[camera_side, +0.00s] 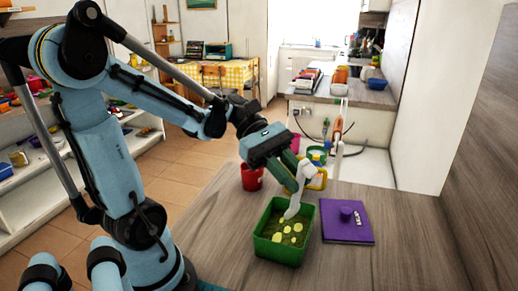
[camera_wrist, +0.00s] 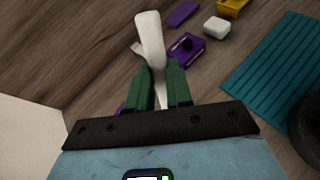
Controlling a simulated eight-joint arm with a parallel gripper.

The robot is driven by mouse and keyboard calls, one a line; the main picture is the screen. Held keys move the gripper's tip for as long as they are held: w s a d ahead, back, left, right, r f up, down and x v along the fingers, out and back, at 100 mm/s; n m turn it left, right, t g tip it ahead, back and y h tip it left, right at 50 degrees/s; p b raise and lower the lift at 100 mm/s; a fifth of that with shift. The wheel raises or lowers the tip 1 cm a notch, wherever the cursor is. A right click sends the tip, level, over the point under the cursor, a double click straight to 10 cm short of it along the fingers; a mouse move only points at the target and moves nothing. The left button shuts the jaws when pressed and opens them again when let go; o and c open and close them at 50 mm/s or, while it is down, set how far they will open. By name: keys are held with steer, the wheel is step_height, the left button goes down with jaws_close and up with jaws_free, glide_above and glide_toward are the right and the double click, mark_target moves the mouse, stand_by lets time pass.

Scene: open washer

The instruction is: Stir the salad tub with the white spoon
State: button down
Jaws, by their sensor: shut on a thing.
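The salad tub (camera_side: 262,249) is a green, open, rectangular container on the wooden counter in the side view, holding green contents with pale yellow pieces. My gripper (camera_side: 297,178) is above the tub's back edge, with its green fingers shut on the white spoon (camera_side: 292,208). The spoon slants down and its lower end is over or in the back part of the tub; I cannot tell whether it touches the contents. In the wrist view the white spoon (camera_wrist: 151,42) sticks out between the fingers of my gripper (camera_wrist: 160,78). I cannot make out the tub there.
A purple lid with a knob (camera_side: 346,222) lies right of the tub. A red cup (camera_side: 252,178) and a yellow-rimmed item (camera_side: 319,179) stand behind. The counter's right front is clear. A teal mat (camera_wrist: 272,68) and a white block (camera_wrist: 217,27) show in the wrist view.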

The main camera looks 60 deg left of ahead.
steer(key=shift+d+f, duration=0.1)
steer(key=shift+f, duration=0.3)
steer(key=shift+w+a+f, duration=0.15)
steer(key=shift+a+f, duration=0.35)
steer(key=shift+f, duration=0.55)
steer(key=shift+w+a+f, duration=0.1)
steer(key=shift+a+f, duration=0.45)
steer(key=shift+f, duration=0.55)
steer(key=shift+w+a+f, duration=0.15)
steer(key=shift+a+f, duration=0.35)
steer(key=shift+f, duration=0.55)
steer(key=shift+w+d, duration=0.1)
